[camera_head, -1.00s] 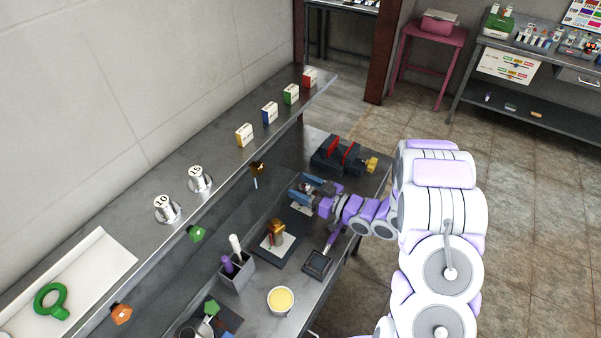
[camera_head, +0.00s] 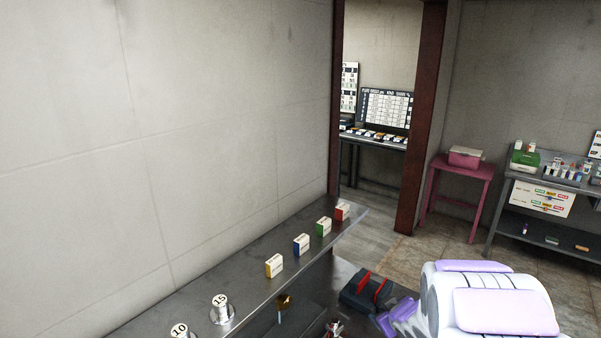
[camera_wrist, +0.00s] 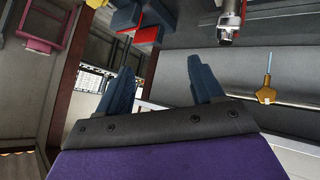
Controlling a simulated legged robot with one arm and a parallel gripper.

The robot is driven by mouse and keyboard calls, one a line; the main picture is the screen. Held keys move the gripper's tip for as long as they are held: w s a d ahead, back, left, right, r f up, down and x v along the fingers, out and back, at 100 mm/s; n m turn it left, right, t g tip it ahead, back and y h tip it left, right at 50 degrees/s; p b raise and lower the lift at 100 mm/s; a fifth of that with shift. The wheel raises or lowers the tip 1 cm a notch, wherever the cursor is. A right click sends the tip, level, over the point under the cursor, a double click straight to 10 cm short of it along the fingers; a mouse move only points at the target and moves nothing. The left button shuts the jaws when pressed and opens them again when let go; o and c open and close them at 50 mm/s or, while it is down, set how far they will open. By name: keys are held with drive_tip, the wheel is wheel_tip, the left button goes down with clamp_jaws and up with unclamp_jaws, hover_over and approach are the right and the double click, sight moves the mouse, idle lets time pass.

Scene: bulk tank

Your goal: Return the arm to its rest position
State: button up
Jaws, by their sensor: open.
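My arm, white and purple, stands at the lower right of the head view. My gripper shows in the wrist view (camera_wrist: 160,85), its two dark blue fingers spread apart with nothing between them.
A metal shelf (camera_head: 245,290) along the wall holds small coloured boxes and weights marked 10 and 15. A black and red device (camera_head: 366,290) sits close beside my arm. A pink table (camera_head: 463,178), a side bench (camera_head: 560,172) and a doorway are farther back.

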drive_tip(key=s+r+m+g+h+b, duration=0.1)
drive_tip(key=s+r+m+g+h, duration=0.2)
drive_tip(key=s, duration=0.9)
drive_tip(key=s+r+m+g, duration=0.3)
drive_tip(key=s+r+g, duration=0.1)
drive_tip(key=s, duration=0.9)
drive_tip(key=s+a+g+y, duration=0.1)
drive_tip(key=s+a, duration=0.3)
drive_tip(key=s, duration=0.4)
drive_tip(key=s+a+r+g+y, duration=0.1)
drive_tip(key=s+a+g, duration=0.2)
drive_tip(key=s, duration=0.5)
drive_tip(key=shift+s+a+r, duration=0.15)
drive_tip(key=shift+s+a, duration=0.05)
drive_tip(key=shift+a, duration=0.55)
